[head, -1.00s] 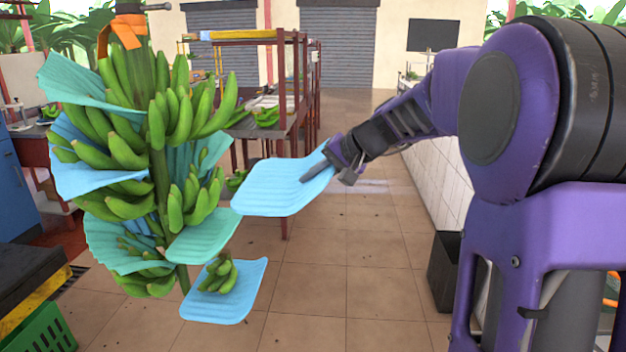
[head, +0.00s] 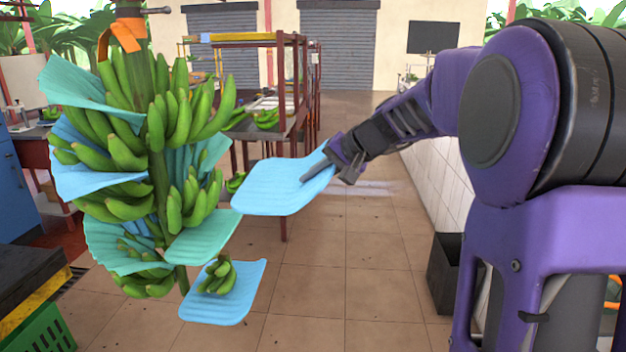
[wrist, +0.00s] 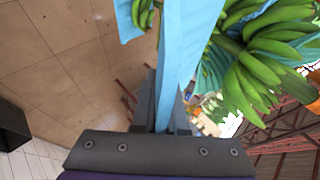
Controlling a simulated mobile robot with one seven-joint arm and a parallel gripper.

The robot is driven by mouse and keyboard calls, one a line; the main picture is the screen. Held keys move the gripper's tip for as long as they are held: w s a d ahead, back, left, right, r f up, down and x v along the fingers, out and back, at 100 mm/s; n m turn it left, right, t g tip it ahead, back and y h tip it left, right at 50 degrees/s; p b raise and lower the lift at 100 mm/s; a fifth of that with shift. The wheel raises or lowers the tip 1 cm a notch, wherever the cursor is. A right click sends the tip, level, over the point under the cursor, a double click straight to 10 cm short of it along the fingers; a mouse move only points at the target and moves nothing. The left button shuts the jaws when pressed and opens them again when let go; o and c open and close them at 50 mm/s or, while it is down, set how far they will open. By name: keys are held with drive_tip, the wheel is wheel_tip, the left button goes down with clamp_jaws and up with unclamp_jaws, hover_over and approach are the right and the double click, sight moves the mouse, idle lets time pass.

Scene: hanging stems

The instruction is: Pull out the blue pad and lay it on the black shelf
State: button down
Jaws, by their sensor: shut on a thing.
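My gripper (head: 306,179) is shut on the right edge of a light blue pad (head: 275,195), with one finger lying across its top face. The pad is held out flat to the right of the hanging banana stem (head: 160,190). Its left end comes close to a teal pad (head: 205,238) on the stem; I cannot tell whether they touch. In the wrist view the blue pad (wrist: 180,60) shows nearly edge-on between my fingers (wrist: 163,115). A black flat surface (head: 25,270), possibly the black shelf, is at the lower left, cut off by the frame.
Other blue and teal pads (head: 85,170) sit among the green bananas. A lower blue pad (head: 225,305) carries a small bunch (head: 217,276). A green crate (head: 45,330) is at bottom left, a black bin (head: 443,262) at right. Tiled floor between is clear.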

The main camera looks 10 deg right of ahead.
drive_tip(key=s+d, duration=0.2)
drive_tip(key=d, duration=0.6)
drive_tip(key=s+d, duration=0.2)
drive_tip(key=d, duration=0.6)
drive_tip(key=shift+s+d+b, duration=0.2)
drive_tip(key=shift+s+b, duration=0.15)
drive_tip(key=shift+b, duration=0.1)
drive_tip(key=shift+a, duration=0.1)
